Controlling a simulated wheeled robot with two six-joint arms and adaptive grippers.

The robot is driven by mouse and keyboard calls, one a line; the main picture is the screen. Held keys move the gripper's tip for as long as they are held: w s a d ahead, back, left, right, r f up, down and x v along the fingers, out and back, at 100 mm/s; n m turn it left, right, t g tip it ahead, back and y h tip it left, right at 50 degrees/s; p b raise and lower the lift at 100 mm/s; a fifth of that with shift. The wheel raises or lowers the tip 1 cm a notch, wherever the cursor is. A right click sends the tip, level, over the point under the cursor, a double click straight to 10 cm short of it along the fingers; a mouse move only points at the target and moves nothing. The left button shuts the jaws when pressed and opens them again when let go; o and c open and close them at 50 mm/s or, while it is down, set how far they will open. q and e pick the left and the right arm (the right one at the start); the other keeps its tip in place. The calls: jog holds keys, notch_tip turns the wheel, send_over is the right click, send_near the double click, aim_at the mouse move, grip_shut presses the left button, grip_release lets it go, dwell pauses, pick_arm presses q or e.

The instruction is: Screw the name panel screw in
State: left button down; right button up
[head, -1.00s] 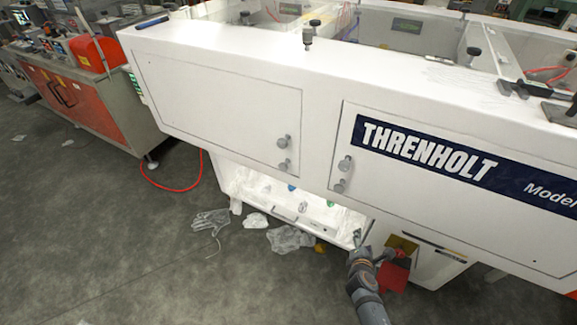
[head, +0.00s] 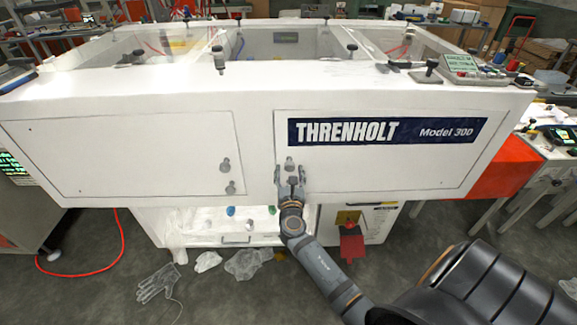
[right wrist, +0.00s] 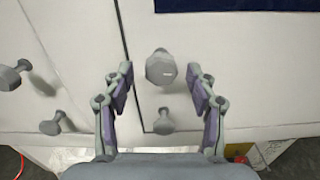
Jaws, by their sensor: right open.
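The name panel (head: 380,175) is the white door with the dark blue THRENHOLT label (head: 350,132). Two grey knobbed screws sit near its left edge. The upper screw (head: 289,162) shows just above my right gripper (head: 291,183) in the head view. In the right wrist view the upper screw (right wrist: 160,67) is between the two fingertips of my open gripper (right wrist: 160,75), touching neither. The lower screw (right wrist: 164,122) shows below it; my gripper hides it in the head view. I cannot tell how far either screw stands out. My left gripper is not in view.
The left panel (head: 120,150) has two similar screws (head: 226,164), one above the other. Below is an open, lit bay (head: 200,222) with loose items. A glove (head: 157,283) and crumpled film (head: 247,264) lie on the floor.

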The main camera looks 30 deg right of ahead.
jog(key=shift+x, duration=1.35)
jog(key=shift+c, duration=0.2)
jog(key=shift+c, duration=1.1)
jog(key=c, duration=0.9)
jog(key=shift+f, duration=0.1)
